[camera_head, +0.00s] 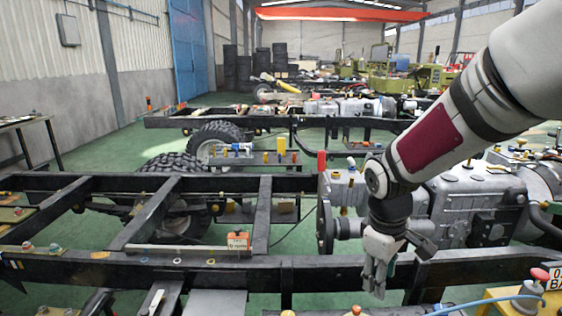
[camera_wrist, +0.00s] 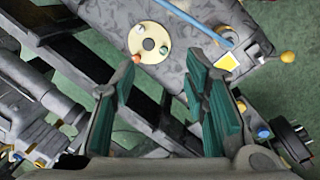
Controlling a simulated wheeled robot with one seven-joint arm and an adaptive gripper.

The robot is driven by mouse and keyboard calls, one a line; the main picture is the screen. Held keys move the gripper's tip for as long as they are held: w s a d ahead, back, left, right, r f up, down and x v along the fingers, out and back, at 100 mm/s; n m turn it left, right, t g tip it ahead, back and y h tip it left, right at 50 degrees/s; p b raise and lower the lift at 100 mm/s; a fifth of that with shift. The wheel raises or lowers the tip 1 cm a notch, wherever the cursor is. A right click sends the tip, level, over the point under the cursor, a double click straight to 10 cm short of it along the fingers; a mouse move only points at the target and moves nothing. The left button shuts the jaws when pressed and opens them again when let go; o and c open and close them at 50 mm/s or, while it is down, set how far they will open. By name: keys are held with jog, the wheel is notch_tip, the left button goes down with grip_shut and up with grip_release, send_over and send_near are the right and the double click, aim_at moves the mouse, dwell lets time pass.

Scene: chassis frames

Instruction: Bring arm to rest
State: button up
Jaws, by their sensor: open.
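My gripper (camera_head: 377,278) hangs fingers-down at the end of my arm, in front of the near black chassis rail (camera_head: 330,275) in the head view. In the wrist view my gripper (camera_wrist: 165,95) shows two green-padded fingers spread apart with nothing between them. Past the fingertips, the wrist view shows a grey panel (camera_wrist: 195,65) with a round cream disc (camera_wrist: 149,42) bearing small coloured knobs. My arm comes in from the upper right of the head view.
A grey engine (camera_head: 465,205) sits on the chassis just right of my gripper. An orange-and-white box (camera_head: 238,240) stands on the frame to the left. A red-knobbed control (camera_head: 537,280) is at the lower right. Large tyres (camera_head: 215,140) and more chassis stand behind.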

jog(key=s+r+m+t+p, duration=0.1)
jog(key=s+r+m+p, duration=0.2)
jog(key=s+r, duration=0.6)
jog(key=s+a+r+m+t+y+p, duration=0.1)
jog(key=s+r+m+t+p, duration=0.1)
jog(key=s+r+m, duration=0.3)
jog(key=s+r+p, duration=0.1)
jog(key=s+r, duration=0.3)
jog(key=s, duration=0.7)
jog(key=shift+a+r, duration=0.25)
jog(key=shift+r, duration=0.1)
jog(key=shift+d, duration=0.1)
